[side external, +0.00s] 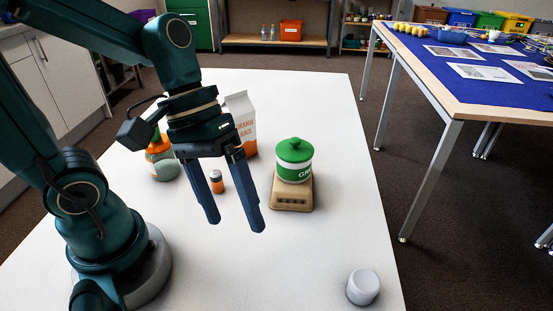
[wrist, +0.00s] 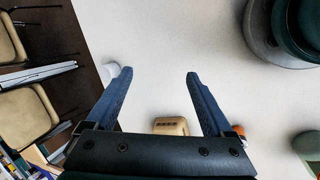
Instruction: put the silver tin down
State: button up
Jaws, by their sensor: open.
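A pale grey, silver-looking tin (side external: 363,287) stands upright on the white table near its right front edge in the side view. In the wrist view a pale shape that looks like the same tin (wrist: 110,72) is partly hidden behind the left finger. My gripper (side external: 236,224) points down above the middle of the table, left of the tin and well apart from it. Its two fingers are spread with nothing between them, and the wrist view shows only bare table between the tips (wrist: 160,73).
A tan scale (side external: 291,196) holds a green-and-white canister (side external: 294,160), right of my gripper. Behind my fingers stand a small orange-and-grey jar (side external: 217,182), a juice carton (side external: 243,125) and a green-and-orange bottle (side external: 162,160). The table (side external: 300,260) is clear between scale and tin.

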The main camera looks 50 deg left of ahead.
jog(key=a+r+m+t+y, duration=0.3)
jog(key=a+m+t+y, duration=0.1)
jog(key=a+t, duration=0.1)
jog(key=shift+w+a+r+y, duration=0.2)
jog(key=shift+a+r+y, duration=0.1)
jog(key=shift+a, duration=0.6)
